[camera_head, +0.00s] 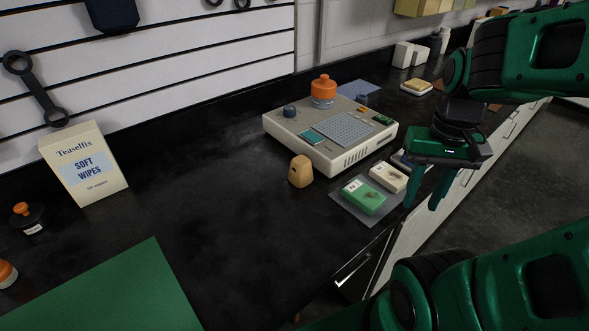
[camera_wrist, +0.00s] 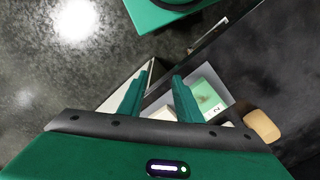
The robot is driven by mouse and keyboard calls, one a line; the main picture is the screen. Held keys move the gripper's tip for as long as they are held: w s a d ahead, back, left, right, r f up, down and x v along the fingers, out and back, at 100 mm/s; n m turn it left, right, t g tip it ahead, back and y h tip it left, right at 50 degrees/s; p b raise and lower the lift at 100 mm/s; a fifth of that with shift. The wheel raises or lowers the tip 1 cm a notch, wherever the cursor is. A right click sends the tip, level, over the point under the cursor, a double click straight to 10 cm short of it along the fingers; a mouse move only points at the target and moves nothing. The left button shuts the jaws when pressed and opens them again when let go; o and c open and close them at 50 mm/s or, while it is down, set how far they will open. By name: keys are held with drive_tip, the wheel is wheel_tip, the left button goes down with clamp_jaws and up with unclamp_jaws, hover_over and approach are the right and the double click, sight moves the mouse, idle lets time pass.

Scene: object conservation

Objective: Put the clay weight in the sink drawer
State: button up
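A small tan block with a hole near its top, which looks like the clay weight (camera_head: 301,171), stands on the black counter in front of the beige device. It shows at the right of the wrist view (camera_wrist: 262,126). My gripper (camera_head: 421,205) points down near the counter's front edge, to the right of the block. Its two fingers are apart with nothing between them, also in the wrist view (camera_wrist: 159,78). Pale drawer fronts (camera_head: 407,238) with bar handles line the counter's front. I cannot tell which is the sink drawer, and no open drawer is clear.
A grey mat (camera_head: 340,197) with a green block (camera_head: 363,197) and a cream block (camera_head: 389,177) lies between the tan block and my gripper. The beige device (camera_head: 330,130) stands behind. A wipes box (camera_head: 84,165) stands left. The counter's middle is clear.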

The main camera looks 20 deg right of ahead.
drive_tip(key=shift+o, duration=0.6)
drive_tip(key=o, duration=0.5)
drive_tip(key=shift+s+r, duration=0.2)
drive_tip(key=shift+s, duration=0.1)
drive_tip(key=shift+o, duration=1)
drive_tip(key=w+a+r+m, duration=0.2)
drive_tip(key=w, duration=0.4)
drive_tip(key=w+a+r+m, duration=0.1)
drive_tip(key=w+a+r, duration=0.1)
drive_tip(key=w, duration=0.4)
drive_tip(key=shift+w+a+r+m+h, duration=0.3)
drive_tip(key=shift+w+a+m, duration=0.1)
drive_tip(key=shift+a, duration=0.4)
drive_tip(key=r+m, duration=0.2)
drive_tip(key=m, duration=0.2)
hover_over(301, 160)
drive_tip(key=d, duration=0.1)
drive_tip(key=shift+s+f, duration=0.1)
drive_tip(key=shift+f, duration=0.1)
drive_tip(key=shift+a+f, duration=0.1)
drive_tip(key=shift+a, duration=0.25)
drive_tip(key=shift+a+f, duration=0.15)
drive_tip(key=shift+f, duration=5.1)
